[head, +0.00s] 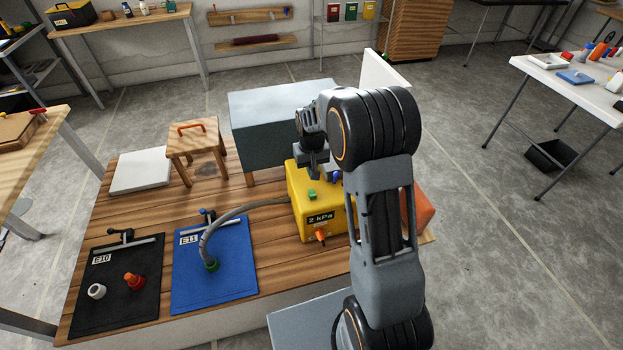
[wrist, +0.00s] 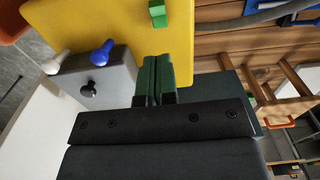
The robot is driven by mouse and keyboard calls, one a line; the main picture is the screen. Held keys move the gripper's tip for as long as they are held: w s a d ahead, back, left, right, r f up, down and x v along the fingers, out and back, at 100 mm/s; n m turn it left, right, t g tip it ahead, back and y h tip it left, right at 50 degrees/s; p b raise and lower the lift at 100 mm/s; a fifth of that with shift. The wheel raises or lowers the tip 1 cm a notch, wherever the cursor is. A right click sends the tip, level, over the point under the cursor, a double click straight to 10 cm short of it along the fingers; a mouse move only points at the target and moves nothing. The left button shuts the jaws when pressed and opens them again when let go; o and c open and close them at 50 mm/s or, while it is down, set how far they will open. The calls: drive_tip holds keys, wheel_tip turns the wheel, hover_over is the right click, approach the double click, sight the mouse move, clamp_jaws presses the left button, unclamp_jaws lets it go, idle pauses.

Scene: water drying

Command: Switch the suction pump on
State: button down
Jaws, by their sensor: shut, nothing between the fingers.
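The yellow suction pump (head: 301,217) stands at the right part of the wooden bench, with a "2 kPa" display (head: 321,217) on its front. A small green block, like a switch or button (head: 311,195), sits on it; it also shows at the top of the wrist view (wrist: 157,14). An orange knob (head: 321,236) is on the lower front. My gripper (wrist: 157,78) is shut and empty, its green pads together, over the pump's rear edge and apart from the green block. In the head view my arm hides the pump's right side.
A grey box with white, blue and black knobs (wrist: 90,75) is close beside my gripper. A grey hose (head: 237,212) runs from the pump to a green fitting on the blue mat (head: 225,282). A large grey box (head: 270,115) and wooden stool (head: 193,138) stand behind.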

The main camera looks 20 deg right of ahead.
drive_tip(key=shift+r, duration=2.5)
drive_tip(key=s+a+r+t+p, duration=0.1)
drive_tip(key=s+r+p, duration=0.3)
drive_tip(key=s+r, duration=0.4)
drive_tip(key=s+a+r+t+p, duration=0.1)
drive_tip(key=s+r+p, duration=0.3)
drive_tip(key=s+r, duration=0.5)
drive_tip(key=shift+s+a+r+t+p, duration=0.15)
drive_tip(key=shift+s+a+t+p, duration=0.45)
drive_tip(key=shift+s, duration=1.75)
